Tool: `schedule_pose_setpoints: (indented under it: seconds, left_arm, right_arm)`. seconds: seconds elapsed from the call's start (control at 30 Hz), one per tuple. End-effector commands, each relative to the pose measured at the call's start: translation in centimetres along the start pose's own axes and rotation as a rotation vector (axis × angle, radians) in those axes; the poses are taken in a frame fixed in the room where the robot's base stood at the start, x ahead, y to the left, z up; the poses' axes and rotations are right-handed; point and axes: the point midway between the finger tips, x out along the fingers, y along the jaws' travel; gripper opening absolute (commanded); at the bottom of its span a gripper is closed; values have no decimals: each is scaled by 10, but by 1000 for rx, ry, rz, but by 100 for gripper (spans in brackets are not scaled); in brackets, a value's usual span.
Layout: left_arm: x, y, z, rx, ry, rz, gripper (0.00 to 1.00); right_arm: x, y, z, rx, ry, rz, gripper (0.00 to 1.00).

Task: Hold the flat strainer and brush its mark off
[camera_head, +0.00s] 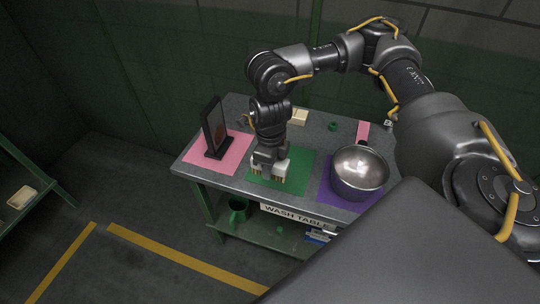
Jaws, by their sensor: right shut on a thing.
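My right gripper (266,158) points down over the green mat (296,163) and is shut on a pale block-shaped brush (284,169). Tan bristles show along the brush's lower edge, at or just above the mat; I cannot tell if they touch it. No flat strainer can be made out for certain. A dark upright frame with a brownish panel (213,127) stands on the pink mat (236,153) to the left. A round metal pan (358,172) sits on the purple mat (328,187) to the right. My left gripper is not in view.
The grey wash table (236,111) carries a cream block (298,116) and a small green item (332,126) at the back. A pink strip (363,131) lies behind the pan. A green mug (238,209) is on the lower shelf. My right arm crosses above the table's right side.

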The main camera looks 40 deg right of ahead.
Motion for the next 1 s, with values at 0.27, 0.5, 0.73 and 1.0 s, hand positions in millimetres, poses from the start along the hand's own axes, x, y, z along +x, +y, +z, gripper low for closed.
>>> schedule_pose_setpoints:
  seconds: [0.27, 0.5, 0.73, 1.0]
  left_arm:
    - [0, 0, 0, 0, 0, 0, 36]
    - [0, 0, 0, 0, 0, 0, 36]
    - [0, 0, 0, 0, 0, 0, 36]
    - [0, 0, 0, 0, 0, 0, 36]
  right_arm:
    - [-16, 10, 15, -493, -7, 3, 18]
    - [-37, 24, 33, -1246, -10, 1, 18]
    - [-53, 33, 43, -1798, -3, -2, 18]
    - [-60, 37, 47, -2057, 1, -1, 18]
